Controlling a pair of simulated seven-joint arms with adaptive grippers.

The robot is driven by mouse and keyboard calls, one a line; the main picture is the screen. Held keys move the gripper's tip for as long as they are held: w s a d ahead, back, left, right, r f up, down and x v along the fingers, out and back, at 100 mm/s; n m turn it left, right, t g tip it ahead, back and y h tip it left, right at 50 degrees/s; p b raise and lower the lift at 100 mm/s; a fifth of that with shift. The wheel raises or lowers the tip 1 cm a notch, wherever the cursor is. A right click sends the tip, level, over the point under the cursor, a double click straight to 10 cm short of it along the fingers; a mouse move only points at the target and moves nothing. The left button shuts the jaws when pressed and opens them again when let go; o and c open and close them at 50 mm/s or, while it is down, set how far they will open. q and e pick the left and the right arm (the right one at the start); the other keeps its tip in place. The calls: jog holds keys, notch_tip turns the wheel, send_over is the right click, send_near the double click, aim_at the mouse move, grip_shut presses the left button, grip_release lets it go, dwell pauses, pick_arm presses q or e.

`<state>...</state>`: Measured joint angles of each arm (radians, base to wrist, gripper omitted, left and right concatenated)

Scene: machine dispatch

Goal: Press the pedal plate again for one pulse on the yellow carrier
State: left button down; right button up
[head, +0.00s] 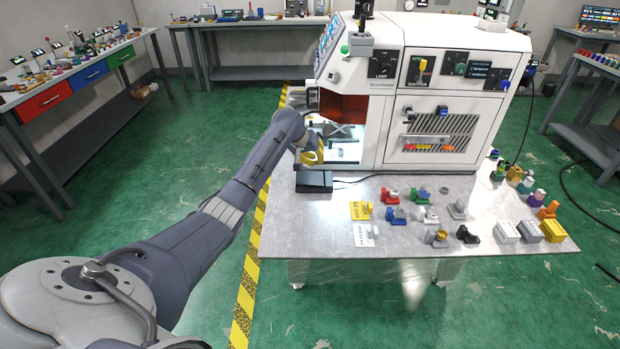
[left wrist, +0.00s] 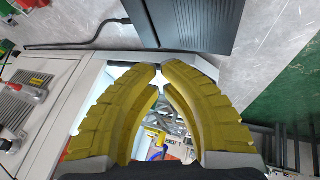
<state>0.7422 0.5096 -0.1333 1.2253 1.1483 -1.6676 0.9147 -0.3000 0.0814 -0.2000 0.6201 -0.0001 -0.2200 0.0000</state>
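The pedal plate (head: 314,182) is a flat black plate on the table's left edge, in front of the machine's lit opening. In the left wrist view the dark ribbed plate (left wrist: 205,22) lies just beyond the fingertips, with no clear contact. My left gripper (head: 313,155) is at the opening, just above the plate in the picture. Its yellow fingers (left wrist: 160,67) come together at the tips with nothing seen between them. The yellow carrier cannot be made out for certain; small blue, red and yellow parts show between the fingers. My right gripper is not in view.
The white machine (head: 440,95) stands behind the plate. A yellow card (head: 360,210) and a white card (head: 363,235) lie on the table, with several coloured parts to their right. Boxes (head: 553,231) stand at the right edge. A black cable (left wrist: 75,45) runs from the plate.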

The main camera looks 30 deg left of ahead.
pick_arm(q)
jog(key=shift+r, duration=0.6)
dwell(0.4)
